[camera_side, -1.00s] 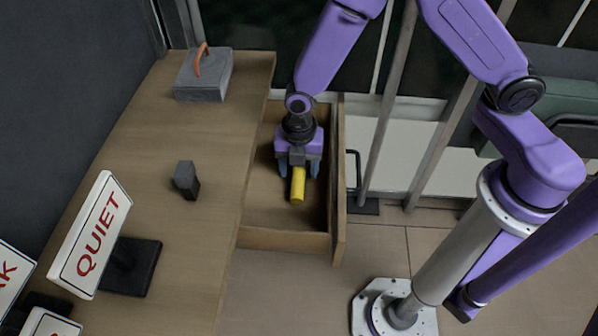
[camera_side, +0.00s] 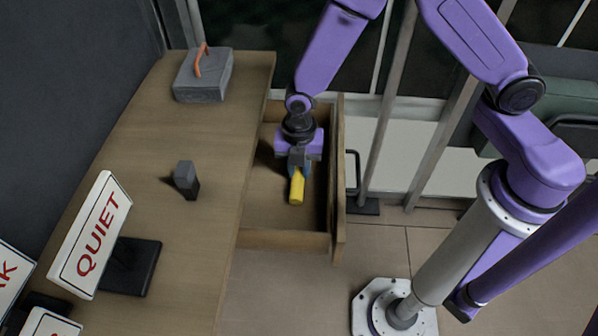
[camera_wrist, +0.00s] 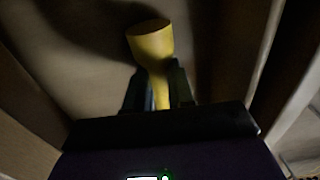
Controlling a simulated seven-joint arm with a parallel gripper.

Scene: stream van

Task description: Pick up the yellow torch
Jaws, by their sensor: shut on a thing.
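The yellow torch (camera_side: 297,188) lies in the open wooden drawer (camera_side: 285,238), its wider end toward the drawer's near side in the side view. My gripper (camera_side: 299,168) is down inside the drawer, with its fingers closed around the torch's narrower part. In the wrist view the torch (camera_wrist: 151,45) sticks out past my gripper (camera_wrist: 160,90), with a dark finger against each side of its narrow body. The rear part of the torch is hidden by my gripper. I cannot tell whether the torch is clear of the drawer floor.
The drawer's front panel (camera_side: 339,215) and side walls surround my gripper closely. On the tabletop (camera_side: 215,200) left of the drawer are a small dark grey block (camera_side: 186,180), a grey box with an orange handle (camera_side: 203,80) and a QUIET sign (camera_side: 92,235).

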